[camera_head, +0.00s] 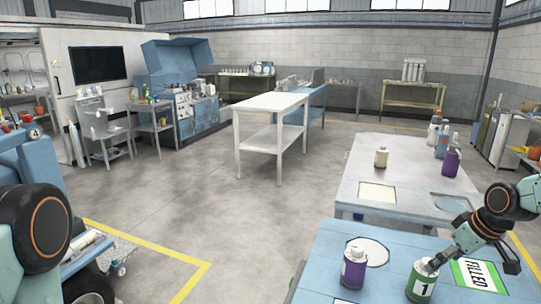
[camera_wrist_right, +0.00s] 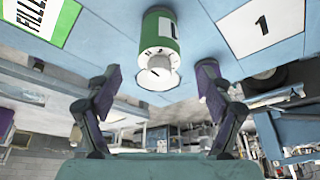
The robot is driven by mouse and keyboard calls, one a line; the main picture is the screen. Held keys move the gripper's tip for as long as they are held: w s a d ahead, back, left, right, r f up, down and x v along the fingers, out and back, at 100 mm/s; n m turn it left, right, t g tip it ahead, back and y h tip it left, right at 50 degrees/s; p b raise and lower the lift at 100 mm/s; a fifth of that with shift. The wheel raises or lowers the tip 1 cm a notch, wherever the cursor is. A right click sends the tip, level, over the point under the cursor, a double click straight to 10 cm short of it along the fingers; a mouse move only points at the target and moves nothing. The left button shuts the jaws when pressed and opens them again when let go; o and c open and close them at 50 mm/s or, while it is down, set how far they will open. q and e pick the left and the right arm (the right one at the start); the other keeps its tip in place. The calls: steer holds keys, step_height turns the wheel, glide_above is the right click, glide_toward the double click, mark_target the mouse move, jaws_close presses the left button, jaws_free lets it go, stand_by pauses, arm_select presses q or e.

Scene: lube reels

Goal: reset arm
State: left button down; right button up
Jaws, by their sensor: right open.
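A green bottle (camera_head: 421,283) with a white label marked 1 stands on the near blue table. My right gripper (camera_head: 434,262) is at its top in the head view. The two fingers of my right gripper (camera_wrist_right: 158,74) are spread wide on either side of the cap, with visible gaps, so nothing is held. My left gripper is not in view; only dark round joints of my left arm show at the left edge.
A green-edged FILLED card (camera_head: 477,273) lies right of the bottle. A purple bottle (camera_head: 354,264) stands left of it, beside a white round patch (camera_head: 371,252). A light table (camera_head: 400,172) behind carries several bottles. A white card marked 1 (camera_wrist_right: 262,25) shows in the wrist view.

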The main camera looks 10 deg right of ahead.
mark_target(427, 276)
steer(key=b+x, duration=0.4)
steer(key=x, duration=0.4)
steer(key=shift+f, duration=0.15)
steer(key=shift+w+f+b, duration=0.25)
steer(key=shift+f+b, duration=0.05)
steer(key=shift+f, duration=0.35)
steer(key=shift+r+p, duration=0.25)
steer(key=shift+p, duration=0.05)
steer(key=shift+r, duration=0.1)
steer(key=shift+s+a, duration=0.1)
